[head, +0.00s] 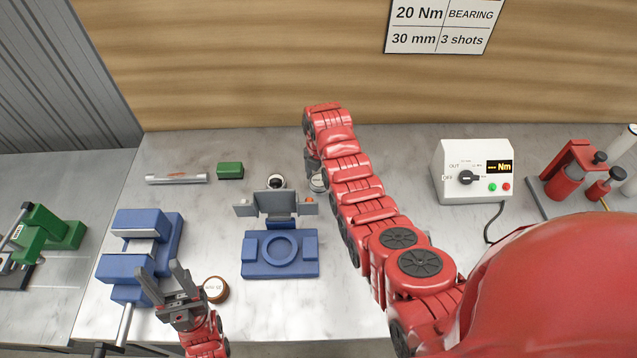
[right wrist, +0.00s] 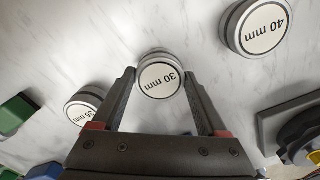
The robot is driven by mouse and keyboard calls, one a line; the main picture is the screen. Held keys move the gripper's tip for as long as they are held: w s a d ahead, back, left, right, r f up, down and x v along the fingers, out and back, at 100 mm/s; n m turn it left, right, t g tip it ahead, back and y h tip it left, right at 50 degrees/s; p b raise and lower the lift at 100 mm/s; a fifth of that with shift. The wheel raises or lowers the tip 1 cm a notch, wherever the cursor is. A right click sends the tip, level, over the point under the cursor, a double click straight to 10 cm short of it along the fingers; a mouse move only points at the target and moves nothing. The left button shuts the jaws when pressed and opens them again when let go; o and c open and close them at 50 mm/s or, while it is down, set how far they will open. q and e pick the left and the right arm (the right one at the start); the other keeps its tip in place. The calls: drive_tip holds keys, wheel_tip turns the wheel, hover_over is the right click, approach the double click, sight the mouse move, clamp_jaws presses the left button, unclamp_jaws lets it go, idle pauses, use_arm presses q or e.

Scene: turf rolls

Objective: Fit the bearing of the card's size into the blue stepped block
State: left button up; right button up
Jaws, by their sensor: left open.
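The card (head: 441,25) on the back wall reads 20 Nm, BEARING, 30 mm, 3 shots. The blue stepped block (head: 309,262) lies on the bench with a round recess facing up. In the right wrist view, the 30 mm bearing (right wrist: 160,78) stands between the fingertips of my right gripper (right wrist: 160,72); I cannot tell whether they press on it. In the head view, that gripper is mostly hidden by its arm. A 35 mm bearing (right wrist: 85,106) is left of it, a 40 mm bearing (right wrist: 258,26) upper right. My left gripper (head: 172,272) is open and empty, left of the block.
A grey-blue fixture (head: 275,204) stands right behind the block. A blue vise (head: 165,250) and a brown round piece (head: 216,289) are near my left gripper. A green block (head: 230,170) lies behind. A control box (head: 474,170) and red tools (head: 572,170) stand right.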

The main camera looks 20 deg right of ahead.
drive_tip(key=shift+w+a+f, duration=0.1)
drive_tip(key=shift+a, duration=0.3)
drive_tip(key=c, duration=0.5)
drive_tip(key=shift+d, duration=0.15)
clamp_jaws()
